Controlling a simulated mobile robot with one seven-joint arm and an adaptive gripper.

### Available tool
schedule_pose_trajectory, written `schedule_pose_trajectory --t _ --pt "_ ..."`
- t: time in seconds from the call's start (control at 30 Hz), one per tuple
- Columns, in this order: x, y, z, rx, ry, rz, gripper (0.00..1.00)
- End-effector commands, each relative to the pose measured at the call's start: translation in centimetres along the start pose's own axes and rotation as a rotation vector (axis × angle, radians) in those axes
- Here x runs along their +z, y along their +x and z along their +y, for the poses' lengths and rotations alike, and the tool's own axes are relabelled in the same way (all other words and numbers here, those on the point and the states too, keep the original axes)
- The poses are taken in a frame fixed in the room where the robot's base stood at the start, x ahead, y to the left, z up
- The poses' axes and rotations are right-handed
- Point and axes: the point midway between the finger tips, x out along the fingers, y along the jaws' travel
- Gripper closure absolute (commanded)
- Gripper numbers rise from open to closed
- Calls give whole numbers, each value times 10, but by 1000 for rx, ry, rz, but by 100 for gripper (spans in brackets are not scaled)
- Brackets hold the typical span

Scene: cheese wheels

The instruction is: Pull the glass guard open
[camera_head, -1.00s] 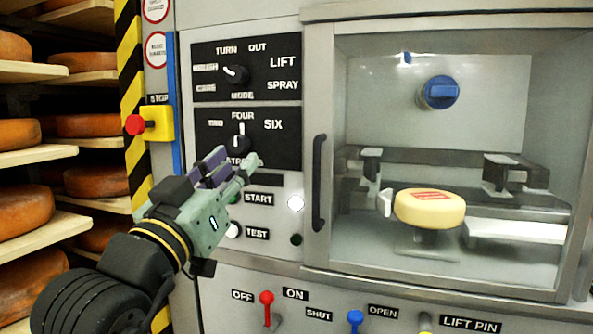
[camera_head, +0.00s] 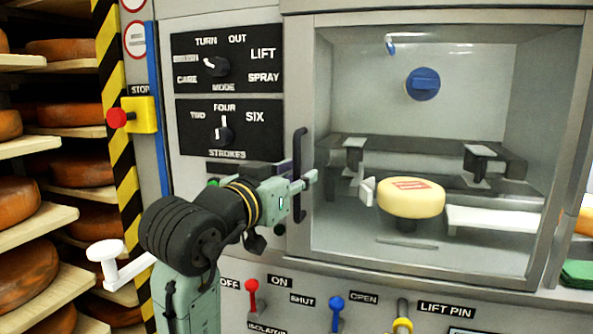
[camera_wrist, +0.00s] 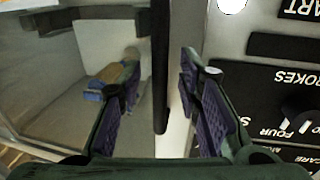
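The glass guard (camera_head: 470,110) is a framed clear pane on the machine's front, and it stands shut. Its dark vertical handle (camera_head: 299,150) is on the left edge of the frame. My gripper (camera_head: 306,184) is at the handle's lower half in the head view. In the wrist view my gripper (camera_wrist: 166,85) is open, with one purple-padded finger on each side of the dark handle bar (camera_wrist: 160,65). Gaps show between the bar and both fingers. Part of the handle is hidden behind my gripper in the head view.
Behind the glass, a yellow cheese wheel (camera_head: 411,197) sits on a small stand. Left of the guard are a mode dial (camera_head: 216,67) and a strokes dial (camera_head: 224,134). Red (camera_head: 252,294) and blue (camera_head: 337,312) levers stand below. Cheese shelves (camera_head: 45,215) are at the left.

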Motion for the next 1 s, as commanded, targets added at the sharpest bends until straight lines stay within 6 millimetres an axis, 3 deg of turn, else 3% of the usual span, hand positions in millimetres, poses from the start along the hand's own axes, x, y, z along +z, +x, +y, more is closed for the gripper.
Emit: schedule_pose_trajectory --t 0.37,0.83,1.0 --pt "0 8 0 -1 1 1 68" --pt "0 8 0 -1 1 1 98" --pt "0 8 0 -2 1 1 100"
